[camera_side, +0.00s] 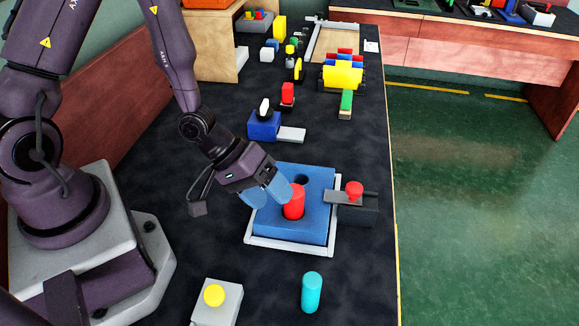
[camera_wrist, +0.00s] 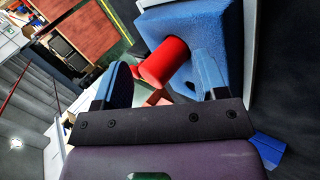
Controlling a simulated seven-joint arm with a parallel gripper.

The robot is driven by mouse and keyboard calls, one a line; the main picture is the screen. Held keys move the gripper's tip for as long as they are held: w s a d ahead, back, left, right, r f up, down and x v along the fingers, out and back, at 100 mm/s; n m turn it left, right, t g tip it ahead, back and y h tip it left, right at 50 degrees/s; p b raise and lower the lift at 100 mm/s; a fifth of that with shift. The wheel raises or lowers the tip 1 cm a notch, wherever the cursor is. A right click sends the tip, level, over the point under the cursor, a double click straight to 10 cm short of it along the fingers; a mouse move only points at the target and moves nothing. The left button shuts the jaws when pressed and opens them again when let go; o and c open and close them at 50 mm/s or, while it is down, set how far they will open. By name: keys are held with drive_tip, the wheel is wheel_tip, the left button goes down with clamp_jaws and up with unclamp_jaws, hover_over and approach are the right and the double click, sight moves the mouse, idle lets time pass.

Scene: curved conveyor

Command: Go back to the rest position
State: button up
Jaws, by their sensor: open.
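My gripper (camera_side: 273,194) is low over the blue block, its two blue fingers apart and tilted toward the red cylinder (camera_side: 294,204). The red cylinder stands upright at the blue block (camera_side: 268,221), apparently in a hole; its lower end is hard to make out. In the wrist view, the red cylinder (camera_wrist: 168,60) lies between the spread fingers of my gripper (camera_wrist: 163,68), with gaps visible on both sides. The blue block also shows behind it (camera_wrist: 205,25). A dark empty hole is visible in the block behind the cylinder.
A grey box with a red knob (camera_side: 354,190) stands right of the block. A cyan cylinder (camera_side: 312,292) and a yellow-button box (camera_side: 214,296) are in front. A blue box (camera_side: 264,126) and several coloured parts stand farther back.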

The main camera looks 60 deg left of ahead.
drive_tip(key=w+a+r+m+y, duration=0.1)
drive_tip(key=a+r+m+y, duration=0.2)
drive_tip(key=a+r+y, duration=0.65)
drive_tip(key=s+r+m+h, duration=0.1)
drive_tip(key=s+r, duration=0.4)
drive_tip(key=r, duration=0.3)
drive_tip(key=s+d+r+m+h, duration=0.1)
drive_tip(key=s+r+h, duration=0.1)
drive_tip(key=s+r, duration=0.4)
wheel_tip(320, 180, up, 3)
drive_tip(key=shift+d+m, duration=0.2)
drive_tip(key=shift+m, duration=0.1)
